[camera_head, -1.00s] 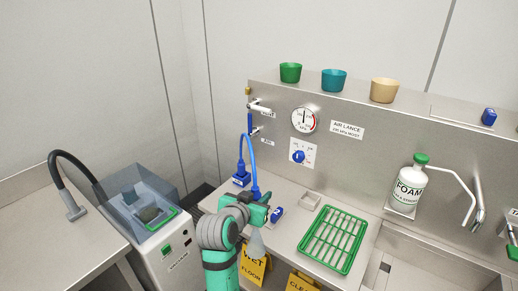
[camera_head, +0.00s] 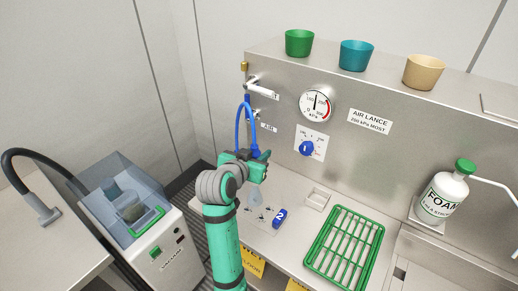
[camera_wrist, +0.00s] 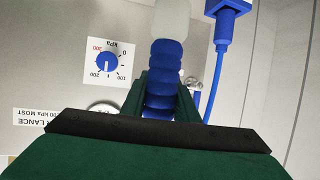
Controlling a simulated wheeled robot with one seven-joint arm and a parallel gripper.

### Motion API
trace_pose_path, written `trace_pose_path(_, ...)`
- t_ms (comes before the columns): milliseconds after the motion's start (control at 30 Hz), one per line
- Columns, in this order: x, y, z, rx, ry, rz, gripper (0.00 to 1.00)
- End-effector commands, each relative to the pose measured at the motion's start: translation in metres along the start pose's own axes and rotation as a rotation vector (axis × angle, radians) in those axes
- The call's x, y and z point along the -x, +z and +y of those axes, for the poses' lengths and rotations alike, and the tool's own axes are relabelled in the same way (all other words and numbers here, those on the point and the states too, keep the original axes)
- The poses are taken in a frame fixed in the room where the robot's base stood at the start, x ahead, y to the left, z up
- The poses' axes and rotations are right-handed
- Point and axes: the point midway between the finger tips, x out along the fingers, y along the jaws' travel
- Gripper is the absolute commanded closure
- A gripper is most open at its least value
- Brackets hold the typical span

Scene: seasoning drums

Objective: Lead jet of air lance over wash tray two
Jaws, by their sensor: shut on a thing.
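My gripper (camera_head: 255,160) is shut on the blue ribbed grip of the air lance (camera_wrist: 163,75), between dark green fingers in the wrist view. A pale, translucent tip extends beyond the grip there. The blue hose (camera_head: 239,125) arcs from the wall fitting down to the gripper. A pale, see-through cone (camera_head: 256,198) shows below the gripper; I cannot tell whether it is the jet or the nozzle.
A small square dish (camera_head: 318,199) is on the counter between the block and the green tray. The steel wall has a gauge (camera_head: 317,105) and a blue knob (camera_head: 306,148). A foam bottle (camera_head: 440,198) stands right. A vacuum unit (camera_head: 140,215) is at left.

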Motion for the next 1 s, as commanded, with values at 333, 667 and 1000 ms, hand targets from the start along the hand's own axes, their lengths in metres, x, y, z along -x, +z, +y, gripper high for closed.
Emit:
trace_pose_path(333, -0.012, 0.030, 0.000, 0.001, 0.000, 0.000, 1.00)
trace_pose_path(667, -0.018, 0.043, 0.000, 0.000, 0.000, 0.001, 1.00)
trace_pose_path(1000, -0.018, 0.043, 0.000, 0.000, 0.000, 0.001, 1.00)
